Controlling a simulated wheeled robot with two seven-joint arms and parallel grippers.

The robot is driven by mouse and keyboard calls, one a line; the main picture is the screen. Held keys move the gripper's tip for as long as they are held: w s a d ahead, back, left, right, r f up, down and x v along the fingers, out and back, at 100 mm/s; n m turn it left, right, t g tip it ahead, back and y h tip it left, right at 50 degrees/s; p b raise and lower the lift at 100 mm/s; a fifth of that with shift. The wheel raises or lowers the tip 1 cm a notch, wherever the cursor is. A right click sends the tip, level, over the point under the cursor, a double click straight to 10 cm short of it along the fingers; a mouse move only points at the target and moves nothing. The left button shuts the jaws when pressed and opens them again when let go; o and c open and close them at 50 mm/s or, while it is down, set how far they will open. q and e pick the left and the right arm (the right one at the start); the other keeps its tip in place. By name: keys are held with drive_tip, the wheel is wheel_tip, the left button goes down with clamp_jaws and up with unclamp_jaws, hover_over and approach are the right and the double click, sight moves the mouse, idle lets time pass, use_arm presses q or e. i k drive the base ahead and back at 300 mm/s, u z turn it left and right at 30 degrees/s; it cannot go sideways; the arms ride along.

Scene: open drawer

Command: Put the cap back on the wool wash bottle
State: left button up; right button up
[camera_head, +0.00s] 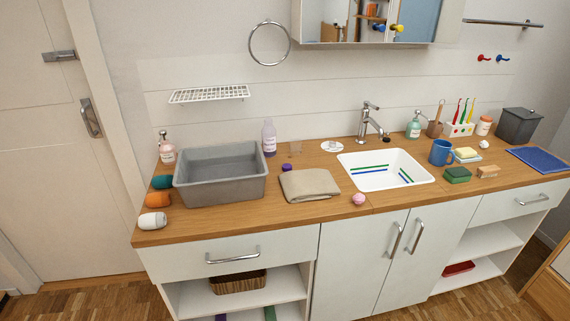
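A pale lavender bottle with a label (269,139), which looks like the wool wash bottle, stands upright at the back of the wooden counter, just right of the grey basin. A small dark purple cap (287,167) lies on the counter in front of the bottle and slightly to its right, apart from it. The bottle's top is too small to make out clearly. Neither of my grippers shows in the head view.
A grey basin (221,198) stands left of the bottle. A folded beige cloth (310,185) lies just in front of the cap. The white sink (418,184) is farther right.

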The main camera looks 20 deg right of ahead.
sight(268, 132)
drive_tip(key=i, duration=0.9)
